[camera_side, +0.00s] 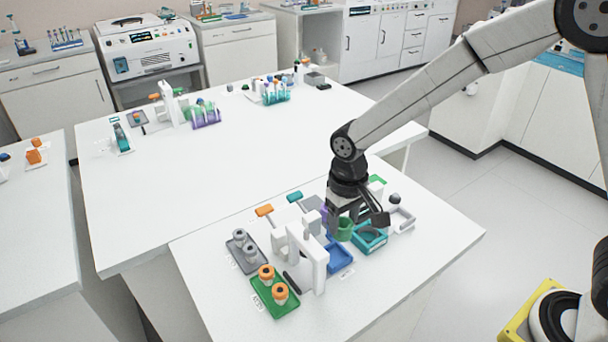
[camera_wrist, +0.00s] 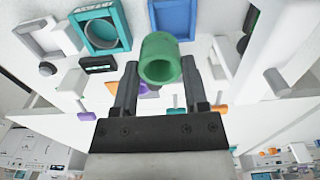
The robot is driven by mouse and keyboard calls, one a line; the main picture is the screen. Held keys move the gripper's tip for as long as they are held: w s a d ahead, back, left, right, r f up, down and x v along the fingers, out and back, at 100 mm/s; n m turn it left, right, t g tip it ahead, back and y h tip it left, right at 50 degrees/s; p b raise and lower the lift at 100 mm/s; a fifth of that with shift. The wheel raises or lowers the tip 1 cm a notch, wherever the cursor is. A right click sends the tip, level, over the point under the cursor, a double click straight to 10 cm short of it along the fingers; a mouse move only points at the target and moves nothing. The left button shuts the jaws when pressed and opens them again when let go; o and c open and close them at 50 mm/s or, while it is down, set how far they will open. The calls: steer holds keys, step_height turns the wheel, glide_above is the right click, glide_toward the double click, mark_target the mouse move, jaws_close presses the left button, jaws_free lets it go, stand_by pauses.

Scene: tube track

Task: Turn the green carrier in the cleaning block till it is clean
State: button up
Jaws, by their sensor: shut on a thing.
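The green carrier (camera_wrist: 160,62) is a hollow cylinder held between the two fingertips of my gripper (camera_wrist: 158,75) in the wrist view. In the side view the carrier (camera_side: 344,230) shows just below my gripper (camera_side: 343,218), over the work table between the blue tray and a teal block. The teal block (camera_side: 369,238) has a round recess and stands just right of the carrier; in the wrist view the block (camera_wrist: 100,32) is at upper left, apart from the carrier. I cannot tell for certain whether this is the cleaning block. Any dirt on the carrier cannot be made out.
A blue tray (camera_side: 340,257) lies left of the carrier. A white upright stand (camera_side: 307,257) is close to its left. A green tray (camera_side: 275,296) with orange-topped pieces and a grey tray (camera_side: 246,252) stand farther left. The table's right front is clear.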

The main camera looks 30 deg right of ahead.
steer(key=d, duration=0.7)
steer(key=shift+d+r, duration=0.15)
steer(key=shift+d, duration=0.25)
steer(key=shift+s+f, duration=0.1)
steer(key=shift+f, duration=0.1)
steer(key=shift+f, duration=2.85)
steer(key=shift+f, duration=0.15)
steer(key=n, duration=0.6)
steer(key=shift+n, duration=0.3)
steer(key=n, duration=0.6)
